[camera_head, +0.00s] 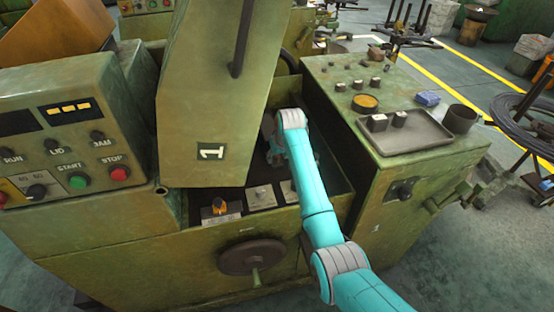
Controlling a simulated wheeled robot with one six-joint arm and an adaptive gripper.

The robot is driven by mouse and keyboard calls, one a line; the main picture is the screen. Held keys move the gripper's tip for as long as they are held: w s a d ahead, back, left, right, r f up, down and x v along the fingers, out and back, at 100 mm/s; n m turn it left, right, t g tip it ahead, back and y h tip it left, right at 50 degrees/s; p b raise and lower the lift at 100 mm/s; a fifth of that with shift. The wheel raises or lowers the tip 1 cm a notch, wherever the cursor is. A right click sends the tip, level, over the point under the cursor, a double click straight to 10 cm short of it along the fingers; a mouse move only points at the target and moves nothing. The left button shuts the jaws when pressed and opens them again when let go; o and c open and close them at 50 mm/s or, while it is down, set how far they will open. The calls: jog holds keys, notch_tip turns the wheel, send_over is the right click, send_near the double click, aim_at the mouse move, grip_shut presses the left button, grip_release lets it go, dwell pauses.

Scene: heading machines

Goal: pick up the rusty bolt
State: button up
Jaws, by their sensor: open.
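I cannot make out a rusty bolt for certain. My gripper (274,156) is a small dark shape below my wrist, down inside the open bay of the green machine. The raised lid (215,95) marked 1 stands close to its left, and the dark bay makes its fingers hard to see. It is open, and I see nothing held in it. In the bay, in front of my gripper, several pale blocks (260,197) sit in a row. An orange piece (219,206) stands on the leftmost block.
The control panel (65,140) is at the left. The right cabinet top holds a grey tray (405,133) with small blocks, a round yellow-filled tin (365,103), a dark cup (460,118), a blue cloth (428,99) and a brown lump (376,53). A handwheel (250,257) juts out in front.

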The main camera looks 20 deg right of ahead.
grip_shut()
dwell(0.3)
